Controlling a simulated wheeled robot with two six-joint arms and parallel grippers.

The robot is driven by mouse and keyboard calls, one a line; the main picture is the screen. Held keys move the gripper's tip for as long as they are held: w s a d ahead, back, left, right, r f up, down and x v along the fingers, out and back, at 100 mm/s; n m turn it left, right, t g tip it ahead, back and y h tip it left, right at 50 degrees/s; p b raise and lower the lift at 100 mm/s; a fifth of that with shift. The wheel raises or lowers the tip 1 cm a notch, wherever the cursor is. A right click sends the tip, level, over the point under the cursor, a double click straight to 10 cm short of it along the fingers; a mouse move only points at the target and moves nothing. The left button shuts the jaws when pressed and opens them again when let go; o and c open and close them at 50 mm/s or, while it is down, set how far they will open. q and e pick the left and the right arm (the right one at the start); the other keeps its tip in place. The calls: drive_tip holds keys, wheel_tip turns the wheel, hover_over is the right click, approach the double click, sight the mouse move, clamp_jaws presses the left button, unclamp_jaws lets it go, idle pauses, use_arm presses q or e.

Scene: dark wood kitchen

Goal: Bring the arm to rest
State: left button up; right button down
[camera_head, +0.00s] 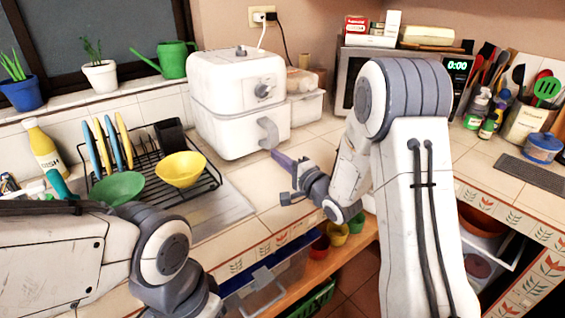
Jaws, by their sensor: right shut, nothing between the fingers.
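My right arm (412,190) rises from the lower right and bends at a high elbow in front of the microwave. Its forearm slants down to the left. The right gripper (281,178) is over the tiled counter, just right of and below the white air fryer; it is shut and empty. I cannot tell whether it touches the counter. My left arm (110,250) comes in from the left edge and bends down near the bottom. The left gripper is not in view.
The white air fryer (235,100) stands on the counter (285,215). A dish rack (150,160) with a yellow bowl (181,169), a green bowl (118,188) and plates is at left. A microwave (350,70) and utensils stand behind my right arm. Lower shelves hold bins.

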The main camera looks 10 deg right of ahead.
drive_tip(key=shift+s+d, duration=0.25)
drive_tip(key=shift+s, duration=0.45)
drive_tip(key=s+a+r+n+g+h+p, duration=0.2)
drive_tip(key=s+a+n+g+h+p, duration=0.2)
drive_tip(key=s+a+n+g+p, duration=0.55)
drive_tip(key=s+r+n+g+h, duration=0.2)
drive_tip(key=s+n+g, duration=0.5)
drive_tip(key=s, duration=2)
drive_tip(key=r+n, duration=0.1)
drive_tip(key=n, duration=0.3)
drive_tip(key=shift+s+a+b, duration=0.2)
drive_tip(key=shift+s+b, duration=0.1)
drive_tip(key=shift+s, duration=0.05)
